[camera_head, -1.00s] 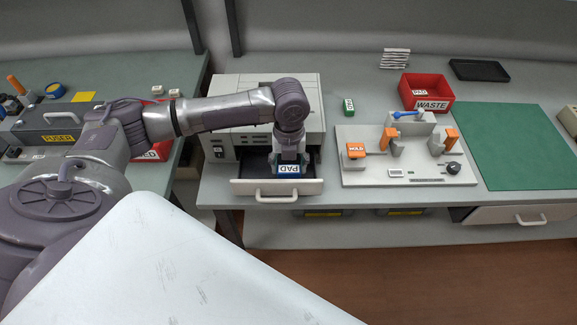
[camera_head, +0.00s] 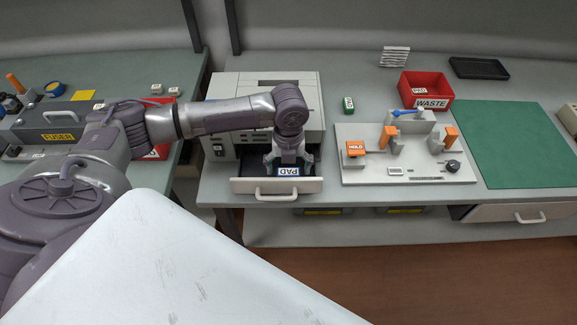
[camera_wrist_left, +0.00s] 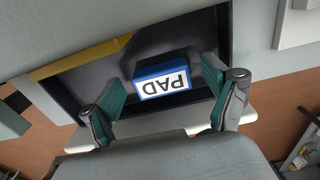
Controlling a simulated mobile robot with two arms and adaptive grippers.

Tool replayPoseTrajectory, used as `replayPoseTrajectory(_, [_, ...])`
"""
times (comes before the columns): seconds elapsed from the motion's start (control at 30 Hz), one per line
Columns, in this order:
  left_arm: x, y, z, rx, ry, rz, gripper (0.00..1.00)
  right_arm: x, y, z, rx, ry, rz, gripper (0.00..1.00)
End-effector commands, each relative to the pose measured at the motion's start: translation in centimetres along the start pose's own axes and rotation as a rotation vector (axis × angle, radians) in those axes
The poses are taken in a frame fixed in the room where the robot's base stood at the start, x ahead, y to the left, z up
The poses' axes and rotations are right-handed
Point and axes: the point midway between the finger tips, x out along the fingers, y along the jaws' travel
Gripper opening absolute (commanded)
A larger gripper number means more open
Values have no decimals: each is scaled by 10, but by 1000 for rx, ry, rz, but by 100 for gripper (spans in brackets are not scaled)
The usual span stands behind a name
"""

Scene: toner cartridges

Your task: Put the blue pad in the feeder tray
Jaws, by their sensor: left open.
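The blue pad (camera_head: 288,171), a small block with a white PAD label, lies in the dark feeder tray, the open drawer with a light front (camera_head: 250,186). In the left wrist view the pad (camera_wrist_left: 163,82) rests on the dark tray floor (camera_wrist_left: 125,72). My left gripper (camera_head: 289,166) points down over the tray. In the left wrist view its green-padded fingers (camera_wrist_left: 160,98) are spread wide, one on each side of the pad with gaps, touching neither side. My right gripper is not seen.
The printer (camera_head: 262,100) stands behind the tray. A yellow strip (camera_wrist_left: 80,60) runs along the tray's inside.

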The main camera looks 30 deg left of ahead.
Motion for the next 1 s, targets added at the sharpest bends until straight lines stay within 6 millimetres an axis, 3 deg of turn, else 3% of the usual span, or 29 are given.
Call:
replayPoseTrajectory(0.17, [-23,-1,1,1,-4,-4,87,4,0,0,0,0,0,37])
replayPoseTrajectory(0.4, [-75,-1,1,1,-5,-4,87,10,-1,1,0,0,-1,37])
replayPoseTrajectory(0.6, [-108,-1,1,-1,-3,-3,87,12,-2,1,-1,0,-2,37])
replayPoseTrajectory(1.0, [-121,0,0,-1,0,-1,87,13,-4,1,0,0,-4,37])
